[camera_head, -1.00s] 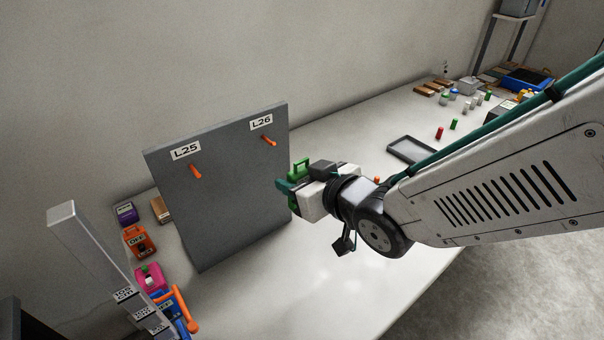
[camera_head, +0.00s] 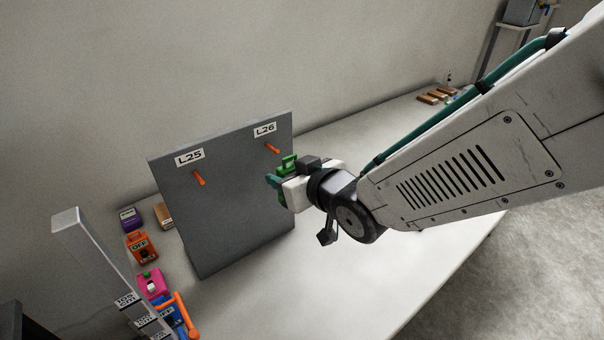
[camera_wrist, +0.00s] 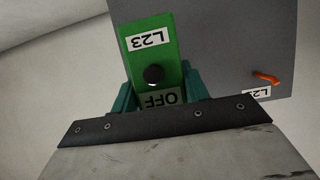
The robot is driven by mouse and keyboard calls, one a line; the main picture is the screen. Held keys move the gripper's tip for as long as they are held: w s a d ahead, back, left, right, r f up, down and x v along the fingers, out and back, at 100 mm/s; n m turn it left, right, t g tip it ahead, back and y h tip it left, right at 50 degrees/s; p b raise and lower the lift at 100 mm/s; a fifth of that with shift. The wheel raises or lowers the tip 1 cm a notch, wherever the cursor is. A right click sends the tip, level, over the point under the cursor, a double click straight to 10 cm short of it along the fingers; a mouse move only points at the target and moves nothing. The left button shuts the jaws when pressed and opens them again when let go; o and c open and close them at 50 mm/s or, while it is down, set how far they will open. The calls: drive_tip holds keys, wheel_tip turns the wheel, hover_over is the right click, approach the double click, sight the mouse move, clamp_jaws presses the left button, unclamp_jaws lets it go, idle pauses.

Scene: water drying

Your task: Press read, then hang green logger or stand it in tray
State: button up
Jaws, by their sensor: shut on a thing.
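The green logger (camera_wrist: 174,52) is in my gripper, seen close in the wrist view with a label L23, a dark round knob and an OFF display. In the head view the green logger (camera_head: 288,163) shows its loop handle on top. My gripper (camera_head: 277,182) is shut on it, held in front of the right edge of the grey board (camera_head: 230,215). The board has two orange pegs: the L25 peg (camera_head: 199,178) and the L26 peg (camera_head: 272,148). The logger is below and right of the L26 peg, apart from it. The tray is not visible now.
Left of the board stand a purple device (camera_head: 130,217), an orange device reading OFF (camera_head: 142,247), a pink device (camera_head: 153,284) and a blue device (camera_head: 172,318). A grey post (camera_head: 95,255) rises at front left.

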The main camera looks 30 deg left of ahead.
sight(269, 159)
drive_tip(key=shift+w+a, duration=0.1)
drive_tip(key=shift+a, duration=0.1)
drive_tip(key=shift+w+a, duration=0.15)
drive_tip(key=shift+a, duration=0.05)
drive_tip(key=shift+w+a, duration=0.2)
drive_tip(key=shift+a, duration=0.2)
idle(0.4)
drive_tip(key=shift+w+a, duration=0.3)
drive_tip(key=shift+a, duration=0.25)
drive_tip(key=shift+w+a, duration=0.25)
drive_tip(key=shift+a, duration=0.3)
drive_tip(key=shift+w+a+r, duration=0.25)
drive_tip(key=shift+a+r, duration=0.1)
drive_tip(key=shift+d+f, duration=0.15)
drive_tip(key=shift+f, duration=0.1)
idle(0.5)
drive_tip(key=shift+s+d+f, duration=0.1)
